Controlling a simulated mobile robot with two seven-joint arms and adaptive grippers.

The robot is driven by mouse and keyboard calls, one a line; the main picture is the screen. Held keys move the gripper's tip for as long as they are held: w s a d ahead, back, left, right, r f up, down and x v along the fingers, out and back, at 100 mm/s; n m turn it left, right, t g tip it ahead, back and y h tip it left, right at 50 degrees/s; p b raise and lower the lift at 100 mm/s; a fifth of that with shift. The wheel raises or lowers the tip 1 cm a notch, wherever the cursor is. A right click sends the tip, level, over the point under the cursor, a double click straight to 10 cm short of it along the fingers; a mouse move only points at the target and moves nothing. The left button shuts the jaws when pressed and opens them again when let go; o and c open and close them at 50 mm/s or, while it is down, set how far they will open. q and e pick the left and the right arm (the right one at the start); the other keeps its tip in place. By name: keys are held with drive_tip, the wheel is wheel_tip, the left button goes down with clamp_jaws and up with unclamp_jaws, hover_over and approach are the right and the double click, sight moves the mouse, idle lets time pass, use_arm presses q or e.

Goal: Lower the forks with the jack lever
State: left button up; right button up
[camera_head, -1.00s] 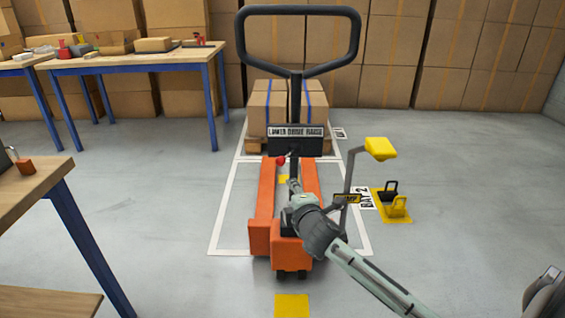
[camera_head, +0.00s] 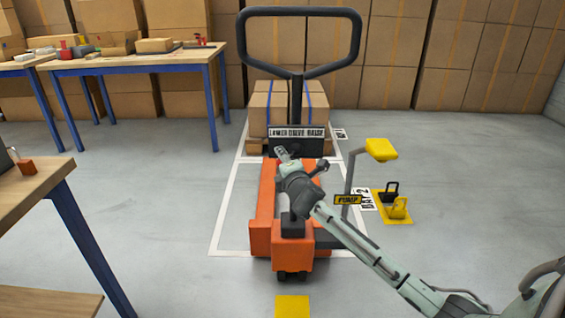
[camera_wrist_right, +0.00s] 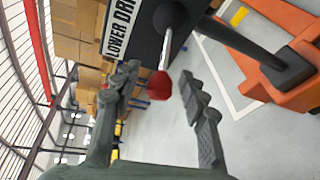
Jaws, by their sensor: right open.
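The orange pallet jack (camera_head: 262,232) stands mid-floor with its dark loop handle (camera_head: 299,11) upright. A plate (camera_head: 297,132) on the handle reads LOWER, DRIVE, RAISE. The jack lever is a thin metal rod with a red knob (camera_wrist_right: 159,85), seen in the right wrist view below the plate; my gripper hides it in the head view. My right gripper (camera_head: 302,160) is open in front of the plate. In the wrist view, the red knob appears between the spread fingertips (camera_wrist_right: 160,76); I see no grip on it. My left gripper is not in view.
A pallet load with blue straps (camera_head: 262,105) stands behind the handle. A yellow-topped pump pedal (camera_head: 381,149) rises to the right of the jack, by a yellow floor plate (camera_head: 408,219). Workbenches (camera_head: 140,60) stand at left. Open floor lies at right.

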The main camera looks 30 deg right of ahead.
clamp_jaws()
drive_tip(key=shift+f, duration=0.1)
idle(0.4)
